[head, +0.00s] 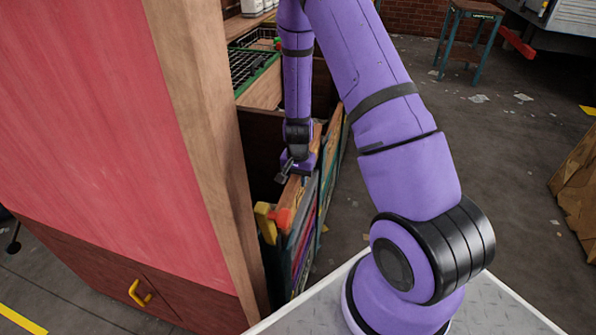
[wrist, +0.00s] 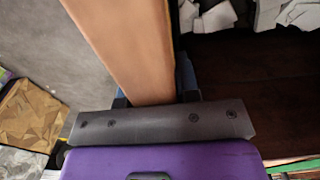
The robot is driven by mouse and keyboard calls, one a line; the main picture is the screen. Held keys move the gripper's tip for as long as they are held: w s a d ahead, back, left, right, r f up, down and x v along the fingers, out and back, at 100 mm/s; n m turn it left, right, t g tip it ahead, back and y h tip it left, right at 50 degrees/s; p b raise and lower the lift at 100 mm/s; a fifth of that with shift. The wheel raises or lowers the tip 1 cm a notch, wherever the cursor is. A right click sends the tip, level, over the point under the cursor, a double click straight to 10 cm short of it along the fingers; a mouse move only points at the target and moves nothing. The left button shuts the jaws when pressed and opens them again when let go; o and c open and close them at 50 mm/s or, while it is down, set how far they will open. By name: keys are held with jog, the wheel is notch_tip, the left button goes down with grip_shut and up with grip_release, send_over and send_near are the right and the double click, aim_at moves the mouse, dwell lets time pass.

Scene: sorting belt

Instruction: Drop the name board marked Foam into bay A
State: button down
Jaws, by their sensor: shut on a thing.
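My gripper (head: 296,172) reaches down at the top edge of a wooden wall beside the open bays. In the wrist view my gripper (wrist: 154,98) is shut on a thick tan wooden board (wrist: 130,45), one finger on each side of it. In the head view this board's edge (head: 290,192) runs along the top of the wall. No lettering reading Foam or A is legible, so I cannot tell whether this board is the name board or part of the wall, or which bay is A.
A tall pink panel with a wooden post (head: 205,130) stands close on the left. A green-edged crate (head: 255,70) lies behind the bays. A yellow piece (head: 265,222) and an orange one (head: 284,220) sit at the near wall end. Floor on the right is mostly free, with scraps.

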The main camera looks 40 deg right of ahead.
jog(key=shift+f, duration=3.7)
jog(key=shift+f, duration=0.3)
jog(key=shift+f, duration=0.4)
jog(key=c, duration=0.8)
grip_release()
notch_tip(320, 180, up, 11)
jog(key=shift+f, duration=0.1)
